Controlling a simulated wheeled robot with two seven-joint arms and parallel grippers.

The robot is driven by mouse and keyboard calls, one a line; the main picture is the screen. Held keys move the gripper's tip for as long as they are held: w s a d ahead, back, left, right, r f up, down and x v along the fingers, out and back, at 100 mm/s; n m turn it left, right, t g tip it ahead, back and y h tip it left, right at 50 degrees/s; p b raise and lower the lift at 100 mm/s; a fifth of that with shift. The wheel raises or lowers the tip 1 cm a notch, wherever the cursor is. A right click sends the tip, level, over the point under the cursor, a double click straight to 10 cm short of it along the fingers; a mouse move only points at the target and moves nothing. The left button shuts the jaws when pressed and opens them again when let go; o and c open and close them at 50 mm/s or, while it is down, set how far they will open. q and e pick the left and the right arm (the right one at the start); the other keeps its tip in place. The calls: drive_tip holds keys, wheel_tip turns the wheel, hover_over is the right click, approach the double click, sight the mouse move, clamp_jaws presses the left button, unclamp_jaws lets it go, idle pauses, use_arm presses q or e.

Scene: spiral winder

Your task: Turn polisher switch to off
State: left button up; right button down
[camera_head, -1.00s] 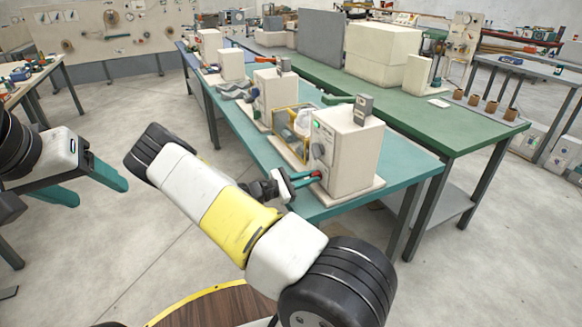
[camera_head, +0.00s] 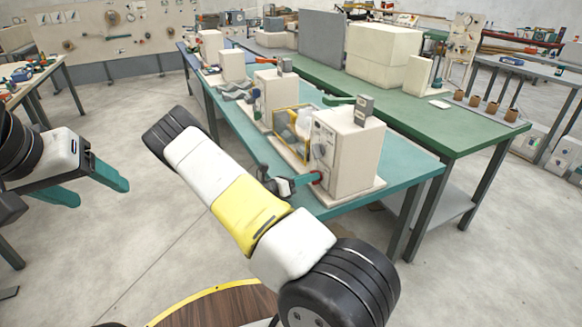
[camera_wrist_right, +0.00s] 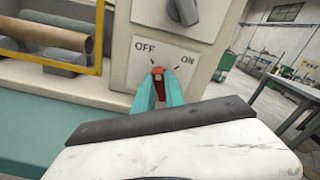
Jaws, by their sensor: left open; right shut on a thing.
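The polisher (camera_head: 352,160) is a cream box on the near right corner of the teal table. Its front panel (camera_wrist_right: 200,52) shows the words OFF on the left and ON on the right in the right wrist view. The small red switch (camera_wrist_right: 158,72) sits below and between these words. My right gripper (camera_wrist_right: 160,88) is shut on the red switch, with its teal fingers on either side; they partly hide it. In the head view, the right gripper (camera_head: 305,181) reaches the panel's lower part. My left gripper (camera_head: 88,187) is open and empty, away from the table at the left.
A grey dial (camera_wrist_right: 184,10) sits above the switch. A yellow-framed guard (camera_head: 288,130) with cylinders stands left of the panel. More machines line the teal table (camera_head: 405,163). A green table (camera_head: 445,125) stands behind.

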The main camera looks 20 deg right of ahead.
drive_tip(key=shift+w+n, duration=0.1)
drive_tip(key=shift+n, duration=1.1)
drive_tip(key=c, duration=1.4)
unclamp_jaws()
drive_tip(key=a, duration=0.8)
drive_tip(key=shift+s, duration=0.3)
drive_tip(key=shift+d, duration=0.1)
